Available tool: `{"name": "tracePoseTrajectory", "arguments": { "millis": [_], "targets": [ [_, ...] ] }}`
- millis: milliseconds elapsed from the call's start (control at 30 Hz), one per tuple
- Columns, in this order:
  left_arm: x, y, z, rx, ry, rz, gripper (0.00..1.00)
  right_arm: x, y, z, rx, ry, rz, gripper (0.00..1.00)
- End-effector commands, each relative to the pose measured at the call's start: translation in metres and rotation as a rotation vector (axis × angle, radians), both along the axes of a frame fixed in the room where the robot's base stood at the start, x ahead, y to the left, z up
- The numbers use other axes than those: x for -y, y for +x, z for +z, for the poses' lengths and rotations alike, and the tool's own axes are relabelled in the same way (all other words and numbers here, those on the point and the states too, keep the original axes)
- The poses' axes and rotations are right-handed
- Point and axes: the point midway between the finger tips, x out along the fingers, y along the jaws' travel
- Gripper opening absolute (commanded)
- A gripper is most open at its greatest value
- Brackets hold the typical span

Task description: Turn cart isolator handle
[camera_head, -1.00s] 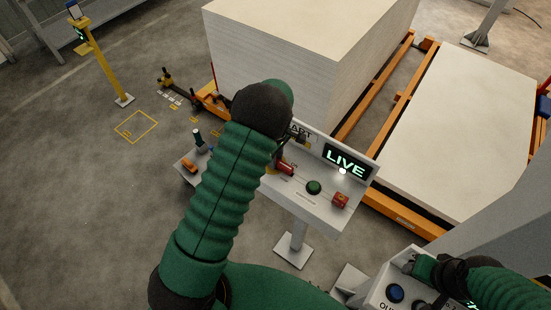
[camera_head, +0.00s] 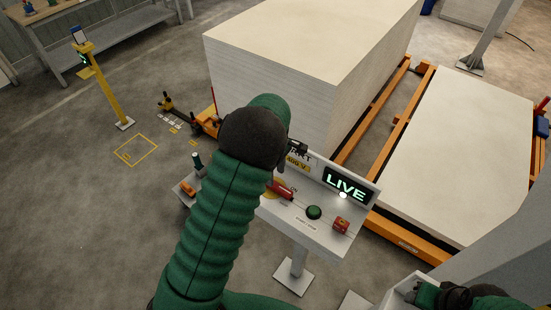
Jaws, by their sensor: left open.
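The red isolator handle (camera_head: 283,190) sits on a yellow disc on the sloping grey console (camera_head: 322,232); my left forearm hides part of the disc. A lit sign reading LIVE (camera_head: 345,188) stands at the console's back right. My left gripper (camera_head: 299,147) is open, above and behind the handle, near the console's back panel, and apart from the handle. My dark wrist hides much of this gripper. My right arm (camera_head: 485,297) is at the bottom right, by a second control box; its fingers are too dark and cut off to judge.
A green button (camera_head: 314,212) and a red block-like control (camera_head: 341,225) sit right of the handle. A tall white sheet stack (camera_head: 270,90) stands behind the console. Orange rails and a low stack (camera_head: 455,150) are at right. Open floor (camera_head: 70,210) lies at left.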

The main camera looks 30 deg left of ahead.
Motion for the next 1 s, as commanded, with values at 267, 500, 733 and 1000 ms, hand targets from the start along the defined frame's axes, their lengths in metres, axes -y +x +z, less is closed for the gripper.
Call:
{"name": "tracePoseTrajectory", "arguments": {
  "millis": [267, 500, 733, 1000],
  "targets": [
    [0.000, 0.002, 0.078, 0.006, 0.002, 0.000, 0.45, 0.000, 0.000, -0.019, 0.000, 0.000, 0.000, 0.51],
    [0.000, 0.002, 0.111, 0.001, 0.001, 0.001, 0.45, 0.000, 0.000, -0.022, 0.000, 0.000, 0.000, 0.51],
    [0.000, 0.002, 0.113, -0.001, 0.001, 0.001, 0.45, 0.000, 0.000, -0.021, 0.000, 0.000, 0.000, 0.51],
    [0.000, 0.002, 0.113, 0.000, 0.001, 0.001, 0.45, 0.000, 0.000, -0.021, 0.000, 0.000, 0.000, 0.51]
  ]
}}
